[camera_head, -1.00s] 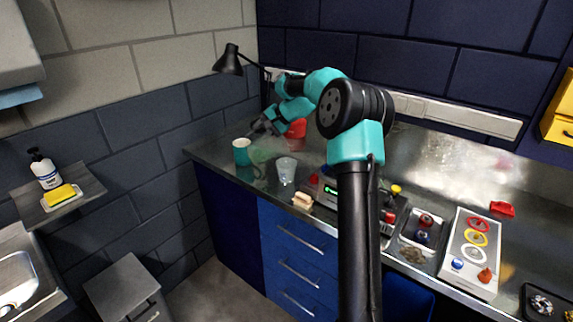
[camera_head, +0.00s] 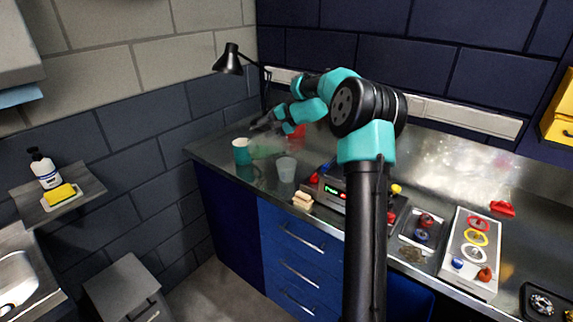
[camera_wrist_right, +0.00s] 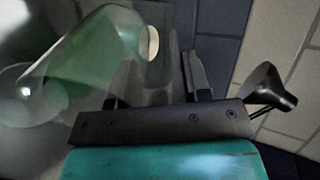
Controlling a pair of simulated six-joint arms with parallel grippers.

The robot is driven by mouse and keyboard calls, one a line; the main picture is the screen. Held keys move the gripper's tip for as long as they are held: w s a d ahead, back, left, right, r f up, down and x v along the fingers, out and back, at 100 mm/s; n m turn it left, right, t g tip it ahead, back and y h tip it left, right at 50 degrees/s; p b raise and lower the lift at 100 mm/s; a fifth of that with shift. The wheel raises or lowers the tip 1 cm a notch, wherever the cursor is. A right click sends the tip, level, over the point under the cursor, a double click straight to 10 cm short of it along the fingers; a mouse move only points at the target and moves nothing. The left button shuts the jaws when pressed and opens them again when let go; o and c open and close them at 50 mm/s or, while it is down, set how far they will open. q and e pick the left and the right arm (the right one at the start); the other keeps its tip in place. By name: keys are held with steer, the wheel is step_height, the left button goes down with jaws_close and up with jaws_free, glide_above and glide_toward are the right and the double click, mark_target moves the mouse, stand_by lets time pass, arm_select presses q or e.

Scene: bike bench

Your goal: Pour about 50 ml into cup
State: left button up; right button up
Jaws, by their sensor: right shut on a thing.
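A clear cup (camera_head: 286,169) stands on the metal bench, to the right of a teal mug (camera_head: 241,152). My right gripper (camera_head: 262,124) is behind them, shut on a translucent green container (camera_head: 263,149) that shows faintly between mug and cup. In the right wrist view the green container (camera_wrist_right: 85,50) lies slanted across the picture beside my fingers, with a pale round end at upper right. A clear round shape (camera_wrist_right: 28,95) at its lower left may be the cup. I cannot tell any liquid level. My left gripper is not in view.
A red object (camera_head: 298,131) stands behind the cup. A black lamp (camera_head: 229,60) is at the back left. A device with a lit display (camera_head: 331,190) and a small tan block (camera_head: 302,200) are to the cup's right. The bench's front edge is close to the cup.

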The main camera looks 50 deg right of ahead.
steer(key=shift+s+d+f+t+y, duration=0.1)
steer(key=shift+s+d+t+y, duration=0.2)
steer(key=shift+s+t, duration=0.2)
steer(key=shift+s+d, duration=0.1)
steer(key=shift+s, duration=0.05)
stand_by(0.4)
steer(key=shift+w+a, duration=0.35)
steer(key=shift+t, duration=0.3)
steer(key=shift+s+r+t+y+p, duration=0.15)
steer(key=shift+r+t+y+p, duration=0.2)
steer(key=shift+p, duration=0.65)
stand_by(1.4)
